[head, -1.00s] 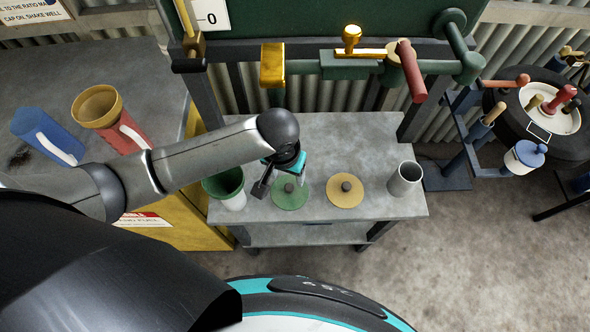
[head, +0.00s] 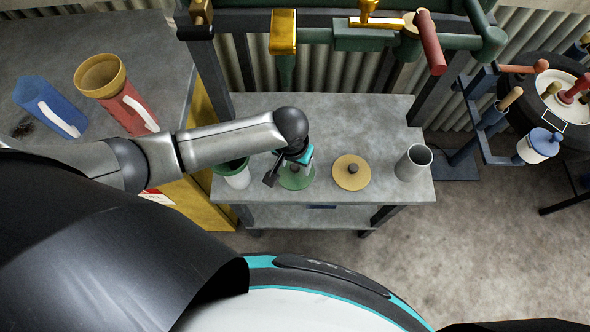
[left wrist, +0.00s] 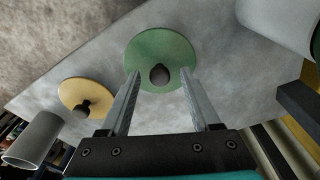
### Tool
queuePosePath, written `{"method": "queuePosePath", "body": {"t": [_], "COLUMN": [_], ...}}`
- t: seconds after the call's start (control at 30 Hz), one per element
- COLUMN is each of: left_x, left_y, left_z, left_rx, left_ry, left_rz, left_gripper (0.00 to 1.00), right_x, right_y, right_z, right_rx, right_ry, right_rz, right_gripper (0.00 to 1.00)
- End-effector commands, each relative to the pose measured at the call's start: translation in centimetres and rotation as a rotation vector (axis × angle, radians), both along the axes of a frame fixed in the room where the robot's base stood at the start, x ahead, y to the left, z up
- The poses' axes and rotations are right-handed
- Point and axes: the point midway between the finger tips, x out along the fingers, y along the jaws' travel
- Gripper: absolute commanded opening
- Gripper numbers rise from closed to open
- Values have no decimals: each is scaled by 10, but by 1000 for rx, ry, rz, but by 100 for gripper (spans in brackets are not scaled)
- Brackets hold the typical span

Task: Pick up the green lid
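The green lid (head: 297,178) is a flat disc with a dark knob, lying on the grey bench top. It also shows in the left wrist view (left wrist: 148,52), with its knob (left wrist: 159,75) just beyond and between my fingertips. My left gripper (head: 274,174) is above the lid; in the left wrist view its two fingers (left wrist: 160,90) are apart with nothing between them. The arm and gripper hide part of the lid in the head view. My right gripper is not in view.
A yellow lid (head: 352,173) lies to the right of the green lid, and a grey cup (head: 413,163) stands further right. A green and white container (head: 237,175) stands close on the left. Tools hang on a rail (head: 350,36) behind.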

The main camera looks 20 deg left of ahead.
Motion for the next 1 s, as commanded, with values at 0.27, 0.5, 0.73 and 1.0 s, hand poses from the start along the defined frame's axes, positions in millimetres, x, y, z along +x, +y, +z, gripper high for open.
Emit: {"method": "queuePosePath", "body": {"t": [0.27, 0.5, 0.73, 1.0], "left_x": [0, 0, 0, 0], "left_y": [0, 0, 0, 0], "left_z": [0, 0, 0, 1], "left_rx": [0, 0, 0, 0], "left_ry": [0, 1, 1, 1], "left_rz": [0, 0, 0, 0], "left_gripper": [31, 4, 0, 0], "right_x": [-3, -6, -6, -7], "right_y": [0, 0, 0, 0], "right_z": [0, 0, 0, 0], "right_rx": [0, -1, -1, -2], "right_ry": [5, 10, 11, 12], "right_rz": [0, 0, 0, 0], "right_gripper": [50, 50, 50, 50]}}
